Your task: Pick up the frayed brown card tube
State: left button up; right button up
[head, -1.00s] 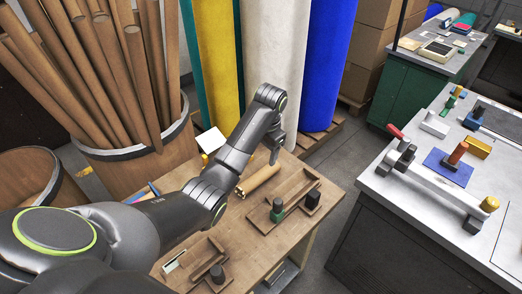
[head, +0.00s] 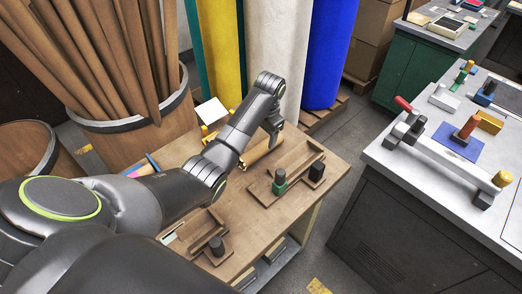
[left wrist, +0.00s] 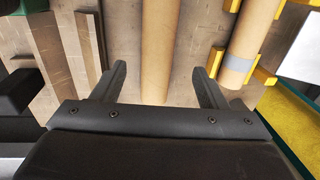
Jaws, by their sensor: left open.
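A plain brown card tube (head: 262,153) lies on the wooden bench (head: 240,228), partly hidden by my left arm in the head view. No fraying can be made out. My left gripper (head: 273,140) is over the tube, its fingers pointing down. In the left wrist view my left gripper (left wrist: 159,72) is open, with the tube (left wrist: 158,45) between and beyond its fingers, apart from them. A second brown tube (left wrist: 253,35) with a grey band rests in yellow holders to its right. My right gripper is out of view.
A barrel of long tubes (head: 150,140) and upright felt rolls (head: 275,60) stand behind. A grey worktable (head: 440,165) is at the right across an aisle.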

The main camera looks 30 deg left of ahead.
aim_at(262, 145)
pick_arm(q)
jog(key=shift+a+f, duration=0.1)
jog(key=shift+f, duration=0.9)
notch_tip(262, 145, down, 3)
jog(key=shift+f+p, duration=0.2)
jog(key=shift+p, duration=0.3)
jog(key=shift+a+f, duration=0.15)
jog(key=shift+f, duration=0.4)
jog(key=c, duration=1.4)
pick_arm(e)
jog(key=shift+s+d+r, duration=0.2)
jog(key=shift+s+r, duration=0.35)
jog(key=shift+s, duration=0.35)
